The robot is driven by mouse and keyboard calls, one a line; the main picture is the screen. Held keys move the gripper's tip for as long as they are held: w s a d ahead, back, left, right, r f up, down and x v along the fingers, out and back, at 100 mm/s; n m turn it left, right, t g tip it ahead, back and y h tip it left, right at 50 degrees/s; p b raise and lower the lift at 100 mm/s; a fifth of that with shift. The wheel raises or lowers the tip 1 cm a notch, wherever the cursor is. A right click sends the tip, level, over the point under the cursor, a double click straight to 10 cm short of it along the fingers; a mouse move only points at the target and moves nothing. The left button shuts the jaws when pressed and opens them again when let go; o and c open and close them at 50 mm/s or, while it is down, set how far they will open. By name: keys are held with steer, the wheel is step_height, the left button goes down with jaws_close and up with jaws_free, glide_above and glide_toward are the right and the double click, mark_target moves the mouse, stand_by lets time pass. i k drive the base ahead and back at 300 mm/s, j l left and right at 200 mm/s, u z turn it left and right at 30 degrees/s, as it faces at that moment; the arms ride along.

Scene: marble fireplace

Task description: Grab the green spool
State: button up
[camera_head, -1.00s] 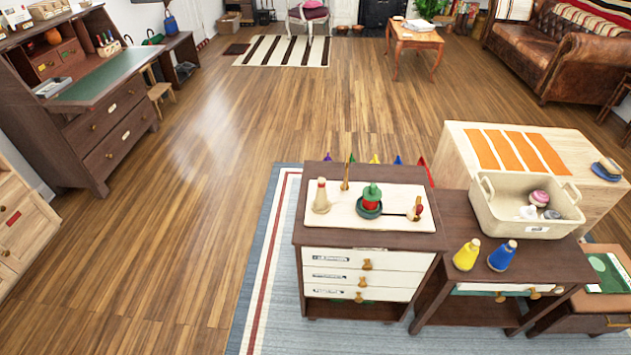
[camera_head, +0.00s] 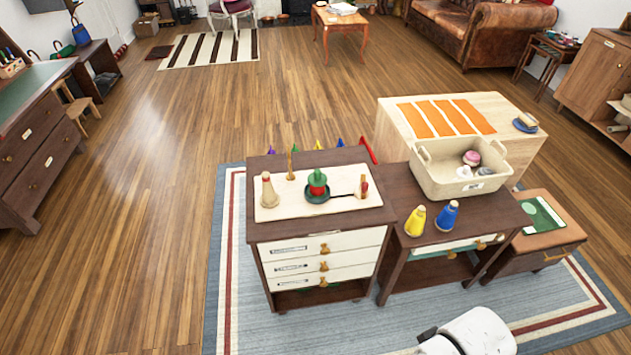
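A green and red piece (camera_head: 317,183) stands on a dark green round base on the cream board (camera_head: 283,212), on top of the left drawer chest (camera_head: 262,232). Its small green top shows above a red middle. It is the most spool-like green thing in view, but I cannot tell its exact form at this size. A white and black part of my arm (camera_head: 470,333) shows at the bottom edge, over the rug and well short of the chest. My gripper's fingers are not in view.
The rug (camera_head: 350,327) in front is clear.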

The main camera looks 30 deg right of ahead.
mark_target(317, 179)
steer(key=i+j+z, duration=0.35)
steer(key=j, duration=0.3)
steer(key=j+z, duration=0.2)
steer(key=j, duration=0.15)
steer(key=i+j+z, duration=0.15)
steer(key=j, duration=0.25)
